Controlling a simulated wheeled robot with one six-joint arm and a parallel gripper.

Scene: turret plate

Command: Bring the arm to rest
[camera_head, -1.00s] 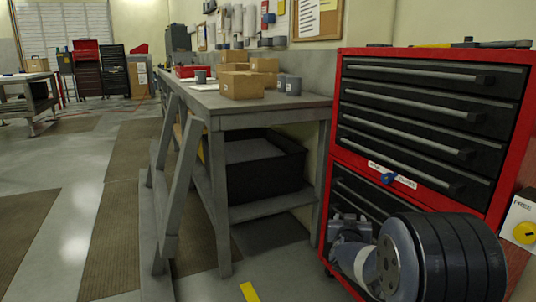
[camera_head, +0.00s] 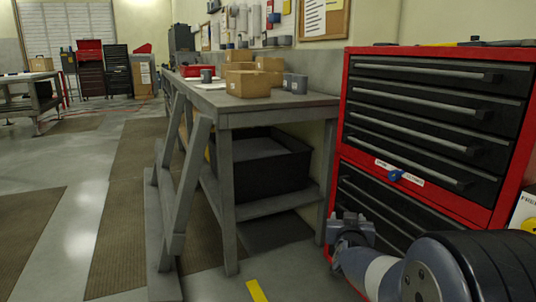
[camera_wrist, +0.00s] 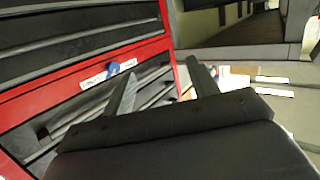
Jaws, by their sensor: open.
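My gripper (camera_head: 350,222) is low at the right in the head view, in front of the red tool cabinet (camera_head: 340,120). In the wrist view its two fingers (camera_wrist: 163,85) stand apart, with nothing held between them. My arm fills the lower right corner of the head view, and its upper part is cut off by the frame edge. The cabinet's black drawers also show behind the fingers at the left of the wrist view (camera_wrist: 75,75). I cannot tell the exact gap between gripper and cabinet.
A grey workbench (camera_head: 225,115) with cardboard boxes (camera_head: 248,83) stands left of the cabinet, with a black bin (camera_head: 262,170) beneath. A blue knob (camera_head: 396,175) sits on the cabinet front. A yellow strip (camera_head: 256,291) marks the floor. Floor is open at the left.

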